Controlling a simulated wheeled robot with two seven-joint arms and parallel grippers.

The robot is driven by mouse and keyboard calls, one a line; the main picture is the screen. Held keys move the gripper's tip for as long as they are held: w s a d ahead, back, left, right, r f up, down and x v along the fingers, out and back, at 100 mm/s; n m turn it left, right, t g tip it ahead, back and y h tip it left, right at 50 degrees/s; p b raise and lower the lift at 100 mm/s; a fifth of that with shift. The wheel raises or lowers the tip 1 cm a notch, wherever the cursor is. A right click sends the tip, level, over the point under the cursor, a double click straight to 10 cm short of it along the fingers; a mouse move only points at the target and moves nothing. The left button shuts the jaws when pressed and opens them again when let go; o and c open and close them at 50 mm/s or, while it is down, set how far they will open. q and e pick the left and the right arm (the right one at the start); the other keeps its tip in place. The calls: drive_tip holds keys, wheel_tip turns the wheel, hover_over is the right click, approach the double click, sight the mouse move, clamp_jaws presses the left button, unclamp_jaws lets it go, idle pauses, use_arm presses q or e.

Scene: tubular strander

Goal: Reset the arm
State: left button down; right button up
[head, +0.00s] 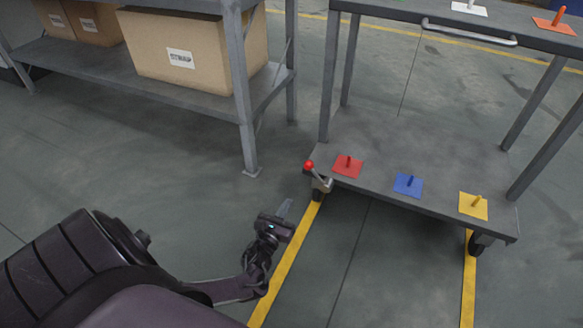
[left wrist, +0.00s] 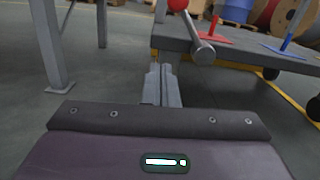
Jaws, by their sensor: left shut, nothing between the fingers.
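My left gripper (head: 284,210) is in front of the cart's near left corner, over the floor, with its arm coming in from the lower left. In the left wrist view its fingers (left wrist: 162,82) are together with nothing between them. A lever with a red ball knob (head: 309,165) stands at the cart's corner. In the left wrist view the knob (left wrist: 178,4) shows just above and right of the fingers, apart from them. My right gripper is in neither view.
The cart's lower shelf (head: 400,140) holds a red (head: 348,167), a blue (head: 408,185) and a yellow (head: 473,205) plate with pegs. A grey rack (head: 100,72) with cardboard boxes (head: 190,55) stands at the left. Floor between my arm and the rack is clear.

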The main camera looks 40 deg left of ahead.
use_arm(q)
drive_tip(key=shift+s, duration=0.3)
idle(0.4)
